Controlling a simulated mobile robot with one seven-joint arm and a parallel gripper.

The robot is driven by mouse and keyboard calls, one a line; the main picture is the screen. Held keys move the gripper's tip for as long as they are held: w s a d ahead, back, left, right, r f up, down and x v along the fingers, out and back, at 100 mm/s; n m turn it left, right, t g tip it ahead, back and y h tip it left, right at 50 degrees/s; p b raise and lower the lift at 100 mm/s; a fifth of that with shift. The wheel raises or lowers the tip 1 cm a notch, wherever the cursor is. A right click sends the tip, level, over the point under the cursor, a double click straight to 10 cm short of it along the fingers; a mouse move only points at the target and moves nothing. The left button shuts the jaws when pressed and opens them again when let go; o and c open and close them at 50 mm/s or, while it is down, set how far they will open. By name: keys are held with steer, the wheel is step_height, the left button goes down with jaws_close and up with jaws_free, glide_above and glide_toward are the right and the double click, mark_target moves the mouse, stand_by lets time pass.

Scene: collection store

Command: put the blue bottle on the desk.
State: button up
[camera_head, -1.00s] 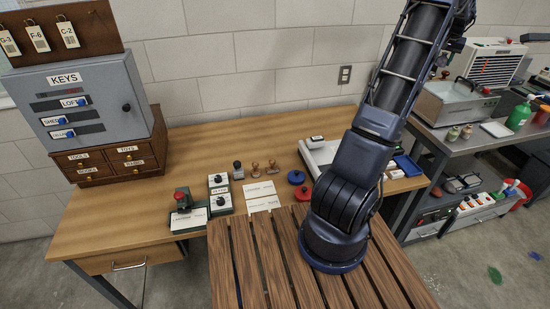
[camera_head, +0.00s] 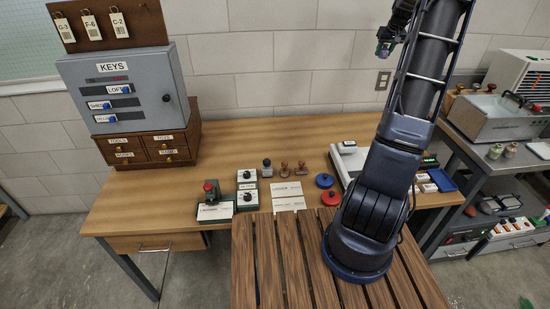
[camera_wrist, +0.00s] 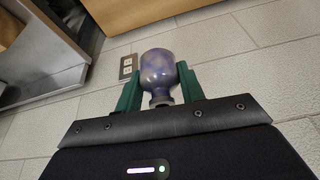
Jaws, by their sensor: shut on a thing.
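The blue bottle (camera_wrist: 158,72) is a small, rounded glass bottle, bluish-purple and see-through. My gripper (camera_wrist: 156,88) is shut on it, with a green finger on each side, near its narrow neck. In the head view my gripper (camera_head: 384,46) is at the top, in front of the wall and high above the desk; the bottle is hard to make out there. The wooden desk (camera_head: 240,135) stands against the wall, with bare wood along its back and left middle. Part of its wood shows upside down at the top of the wrist view.
A key cabinet (camera_head: 130,88) on small drawers (camera_head: 150,148) fills the desk's left end. A slatted wooden surface (camera_head: 268,265) lies in front.

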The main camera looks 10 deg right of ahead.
steer(key=w+a+n+y, duration=0.1)
steer(key=w+a+n, duration=0.15)
steer(key=a, duration=1.25)
steer(key=n+y, duration=0.1)
steer(key=n, duration=0.3)
glide_above(314, 128)
steer(key=s, duration=0.1)
steer(key=shift+m, duration=0.25)
steer(key=f, duration=3.8)
steer(key=shift+s+d+f, duration=0.1)
steer(key=shift+d+f, duration=0.15)
steer(key=shift+d, duration=0.1)
steer(key=shift+f, duration=0.15)
steer(key=o, duration=1)
